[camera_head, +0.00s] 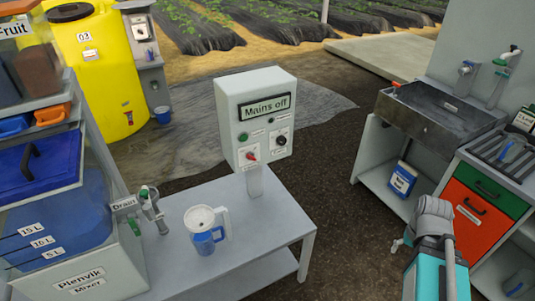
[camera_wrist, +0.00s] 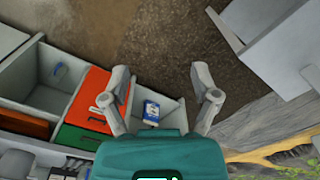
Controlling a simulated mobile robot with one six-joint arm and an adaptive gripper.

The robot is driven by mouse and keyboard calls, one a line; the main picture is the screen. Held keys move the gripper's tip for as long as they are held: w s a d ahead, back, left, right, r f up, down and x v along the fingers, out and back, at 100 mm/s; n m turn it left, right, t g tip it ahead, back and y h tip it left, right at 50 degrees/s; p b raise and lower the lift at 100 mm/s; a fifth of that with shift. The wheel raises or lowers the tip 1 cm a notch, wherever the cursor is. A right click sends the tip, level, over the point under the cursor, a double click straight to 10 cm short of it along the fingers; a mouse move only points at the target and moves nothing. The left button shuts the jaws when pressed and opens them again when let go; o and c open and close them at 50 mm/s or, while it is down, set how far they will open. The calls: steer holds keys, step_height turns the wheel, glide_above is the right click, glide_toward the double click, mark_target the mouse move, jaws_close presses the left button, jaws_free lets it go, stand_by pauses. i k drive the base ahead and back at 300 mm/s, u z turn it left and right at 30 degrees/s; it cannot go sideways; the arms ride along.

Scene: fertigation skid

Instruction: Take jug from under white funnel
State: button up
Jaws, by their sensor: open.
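The jug (camera_head: 206,244) stands upright on the grey table, left of centre in the head view. It is clear with blue in its lower part and has a pale handle on its right side. A white funnel (camera_head: 200,217) sits over its mouth and hides the rim. My gripper (camera_wrist: 163,87) is open and empty in the wrist view, pointing down over the dark floor. In the head view my arm is at the lower right, well away from the jug. The jug does not show in the wrist view.
The mixer tank (camera_head: 62,230) with its drain tap (camera_head: 148,208) stands left of the jug. A sink (camera_head: 432,115) and a cabinet with an orange drawer (camera_head: 470,220) stand right. Dark floor lies between.

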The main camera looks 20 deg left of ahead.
mark_target(204, 243)
steer(key=u, duration=1.15)
steer(key=k, duration=0.4)
steer(key=u, duration=0.65)
steer(key=i, duration=0.5)
